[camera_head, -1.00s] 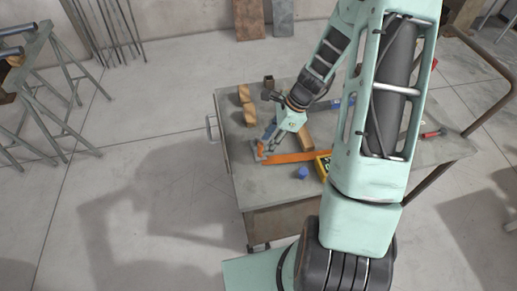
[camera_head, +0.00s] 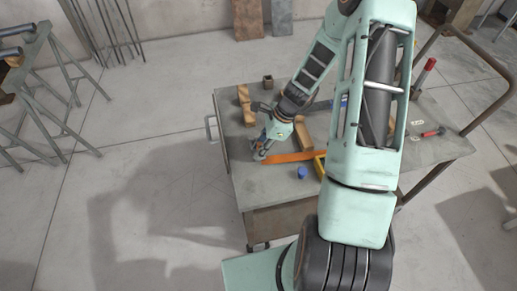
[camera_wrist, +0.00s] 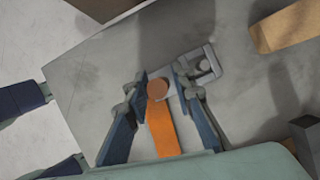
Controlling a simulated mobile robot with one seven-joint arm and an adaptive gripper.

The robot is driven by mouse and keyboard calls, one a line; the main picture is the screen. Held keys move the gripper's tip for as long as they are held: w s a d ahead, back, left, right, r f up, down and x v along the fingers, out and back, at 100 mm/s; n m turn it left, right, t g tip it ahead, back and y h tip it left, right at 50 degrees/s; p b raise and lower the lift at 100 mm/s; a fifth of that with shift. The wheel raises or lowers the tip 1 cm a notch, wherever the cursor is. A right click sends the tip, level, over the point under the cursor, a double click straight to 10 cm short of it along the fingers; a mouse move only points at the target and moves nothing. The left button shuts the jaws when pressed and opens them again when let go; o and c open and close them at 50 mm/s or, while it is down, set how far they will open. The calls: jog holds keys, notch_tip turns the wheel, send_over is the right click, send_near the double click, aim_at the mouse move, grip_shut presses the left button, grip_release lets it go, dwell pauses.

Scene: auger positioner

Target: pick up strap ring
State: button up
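The strap ring looks like a grey metal fitting with a squared opening (camera_wrist: 203,66), lying flat on the cart top at the end of an orange strap (camera_wrist: 163,136). A round brownish disc sits where the strap meets the fitting. The strap also shows in the head view (camera_head: 292,157). My gripper (camera_wrist: 160,76) is open, its two blue-grey fingers either side of the disc and strap end. The right fingertip overlaps the fitting's near part; I cannot tell if it touches. In the head view my gripper (camera_head: 262,153) covers most of the fitting.
The grey cart top (camera_head: 258,192) holds wooden blocks (camera_head: 246,105), a blue cap (camera_head: 302,172), and a yellow item (camera_head: 320,165) partly behind my arm. A red-handled tool (camera_head: 432,133) lies at the right. The cart's front left area is clear.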

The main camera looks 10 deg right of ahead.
grip_shut()
